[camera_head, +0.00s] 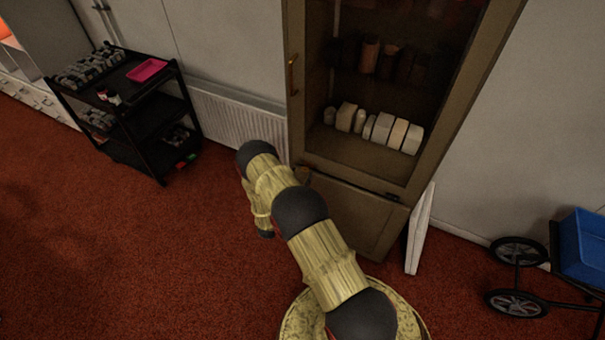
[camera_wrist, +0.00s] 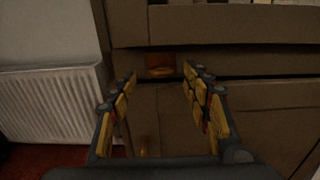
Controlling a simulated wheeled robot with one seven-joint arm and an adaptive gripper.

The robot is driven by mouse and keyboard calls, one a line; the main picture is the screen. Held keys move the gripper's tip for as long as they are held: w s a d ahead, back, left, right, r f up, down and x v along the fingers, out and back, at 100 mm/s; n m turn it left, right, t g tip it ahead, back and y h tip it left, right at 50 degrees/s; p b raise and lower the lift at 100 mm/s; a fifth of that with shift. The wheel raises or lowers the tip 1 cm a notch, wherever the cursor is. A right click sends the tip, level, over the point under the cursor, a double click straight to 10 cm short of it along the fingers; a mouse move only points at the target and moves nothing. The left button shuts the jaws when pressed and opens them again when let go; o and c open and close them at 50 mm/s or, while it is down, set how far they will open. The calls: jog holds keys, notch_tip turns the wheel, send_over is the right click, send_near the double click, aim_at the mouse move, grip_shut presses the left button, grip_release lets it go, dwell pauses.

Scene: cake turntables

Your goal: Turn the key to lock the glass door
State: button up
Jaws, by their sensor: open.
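The tall brown cabinet's glass door (camera_head: 352,97) appears closed in the head view, with a brass-coloured handle (camera_head: 292,75) on its left frame. In the wrist view my gripper (camera_wrist: 159,74) is open, with yellow-padded fingers pointing at the cabinet front. A small orange-brown piece (camera_wrist: 160,66) shows on the cabinet between and beyond the fingertips. It is too dark and small to tell whether it is the key. Nothing is seen held between the fingers. In the head view my arm reaches to the cabinet's lower left, and I cannot make out the fingers there.
A white radiator (camera_head: 236,124) is on the wall left of the cabinet and close to the left finger in the wrist view. A black cart (camera_head: 150,135) stands at left. A white panel (camera_head: 420,230) leans at the cabinet's right. A wheeled blue bin (camera_head: 582,245) stands far right.

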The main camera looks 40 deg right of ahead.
aim_at(306, 168)
jog(key=shift+x, duration=1.4)
jog(key=shift+c, duration=0.8)
jog(key=c, duration=1)
